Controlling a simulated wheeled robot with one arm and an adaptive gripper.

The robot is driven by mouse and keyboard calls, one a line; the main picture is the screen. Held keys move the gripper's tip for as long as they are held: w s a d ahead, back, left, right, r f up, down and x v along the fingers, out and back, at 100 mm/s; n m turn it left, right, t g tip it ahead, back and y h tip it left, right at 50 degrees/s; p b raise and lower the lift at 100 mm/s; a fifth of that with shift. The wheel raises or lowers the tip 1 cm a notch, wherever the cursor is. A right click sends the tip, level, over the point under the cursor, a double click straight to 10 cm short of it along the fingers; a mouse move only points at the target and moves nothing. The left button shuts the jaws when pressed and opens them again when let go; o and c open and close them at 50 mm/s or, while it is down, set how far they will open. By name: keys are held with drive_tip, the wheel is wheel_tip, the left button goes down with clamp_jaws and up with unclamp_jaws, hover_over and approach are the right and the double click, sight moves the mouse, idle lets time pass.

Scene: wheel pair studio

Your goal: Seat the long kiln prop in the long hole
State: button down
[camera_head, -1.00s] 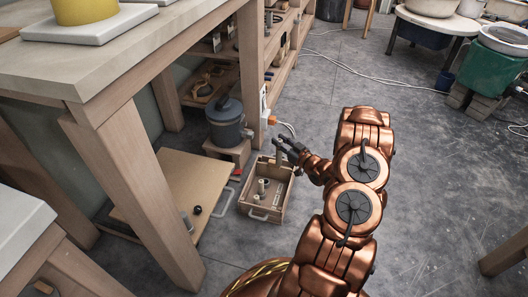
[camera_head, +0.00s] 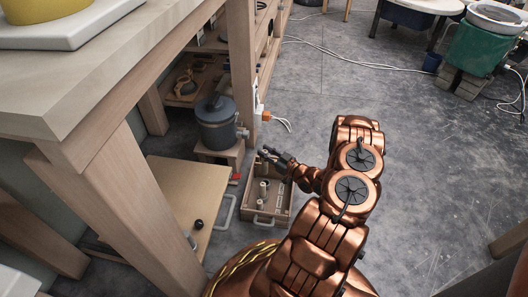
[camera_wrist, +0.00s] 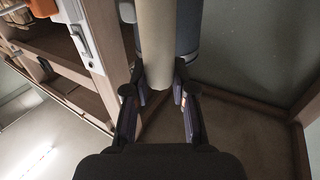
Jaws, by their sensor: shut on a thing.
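In the wrist view a long cream cylinder, taken as the long kiln prop (camera_wrist: 156,45), stands between the two fingers of my gripper (camera_wrist: 158,108), which are shut on it. In the head view my gripper (camera_head: 268,155) is low, at the back edge of a wooden crate (camera_head: 286,213). The prop in it is too small or hidden to make out there. Short pale cylinders (camera_head: 263,188) stand inside the crate. I cannot make out the long hole in either view.
A grey lidded pot (camera_head: 215,125) stands on a small wooden stand left of the gripper. An orange plug (camera_head: 265,116) and white cable are behind it. A workbench leg (camera_head: 135,205) and a leaning board (camera_head: 185,190) are at left. Open floor lies to the right.

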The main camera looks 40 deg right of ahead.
sight(267, 167)
drive_tip(key=shift+s, duration=0.1)
drive_tip(key=shift+s+f+b, duration=0.1)
drive_tip(key=shift+b, duration=0.3)
drive_tip(key=shift+f+b, duration=1.35)
drive_tip(key=shift+f, duration=1.35)
drive_tip(key=shift+f+b, duration=0.15)
drive_tip(key=shift+b, duration=0.2)
drive_tip(key=shift+f, duration=0.35)
drive_tip(key=shift+f+b, duration=0.55)
drive_tip(key=shift+f, duration=0.45)
drive_tip(key=shift+f+b, duration=0.15)
drive_tip(key=shift+b, duration=0.2)
